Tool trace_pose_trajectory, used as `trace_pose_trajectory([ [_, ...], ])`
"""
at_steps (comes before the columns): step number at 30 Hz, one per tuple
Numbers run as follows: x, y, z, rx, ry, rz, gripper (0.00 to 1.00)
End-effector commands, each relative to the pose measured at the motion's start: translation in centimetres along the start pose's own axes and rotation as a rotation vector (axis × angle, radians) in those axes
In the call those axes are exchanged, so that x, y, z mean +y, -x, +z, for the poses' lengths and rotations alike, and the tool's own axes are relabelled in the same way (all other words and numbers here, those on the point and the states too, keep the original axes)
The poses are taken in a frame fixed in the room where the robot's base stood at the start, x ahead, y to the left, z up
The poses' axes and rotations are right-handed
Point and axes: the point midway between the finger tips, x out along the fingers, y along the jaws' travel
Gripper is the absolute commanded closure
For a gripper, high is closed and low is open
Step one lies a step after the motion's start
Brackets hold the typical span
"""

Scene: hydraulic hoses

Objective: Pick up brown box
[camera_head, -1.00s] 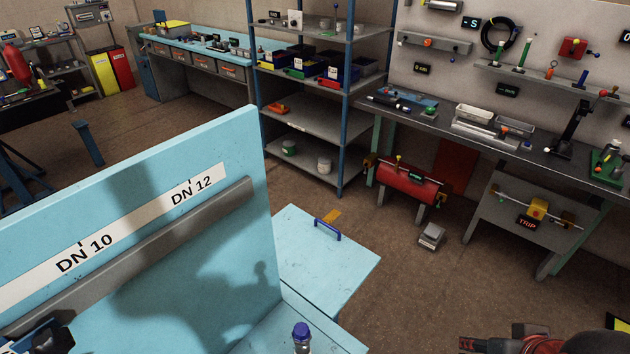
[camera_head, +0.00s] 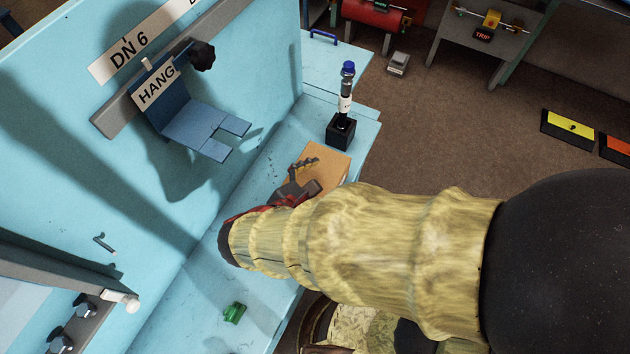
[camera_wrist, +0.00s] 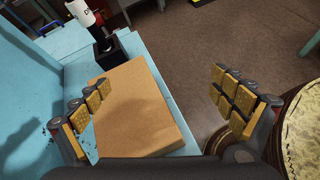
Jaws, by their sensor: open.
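The brown box (camera_head: 323,161) lies on the light blue bench near its edge, partly hidden by my gripper and arm in the head view. In the wrist view the brown box (camera_wrist: 142,112) shows as a flat tan block, low in the frame. My gripper (camera_head: 300,178) is over the near part of the box in the head view. In the wrist view my gripper (camera_wrist: 163,95) is open, its padded fingers wide apart. The left fingers overlap the box's left side; the right fingers are beyond its right edge, over the floor. Nothing is held.
A blue-capped bottle (camera_head: 346,90) stands in a black holder (camera_head: 341,132) just beyond the box. A blue HANG bracket (camera_head: 195,125) juts from the upright panel at left. A small green part (camera_head: 234,313) lies on the bench. Open floor lies to the right.

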Motion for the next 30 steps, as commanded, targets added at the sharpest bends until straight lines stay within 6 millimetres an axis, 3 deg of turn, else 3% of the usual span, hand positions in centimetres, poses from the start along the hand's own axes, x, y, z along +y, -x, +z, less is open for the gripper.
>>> trace_pose_trajectory([
  [1, 0.9, 0.9, -1.4, -0.033, 0.088, 0.062, 0.00],
  [4, 2.4, 2.3, -3.3, -0.088, 0.211, 0.158, 0.00],
  [11, 3.7, 3.6, -5.2, -0.143, 0.323, 0.249, 0.00],
  [20, 4.4, 1.0, -5.2, -0.145, 0.326, 0.251, 0.00],
  [30, 5.5, -3.2, -5.4, -0.146, 0.325, 0.249, 0.00],
])
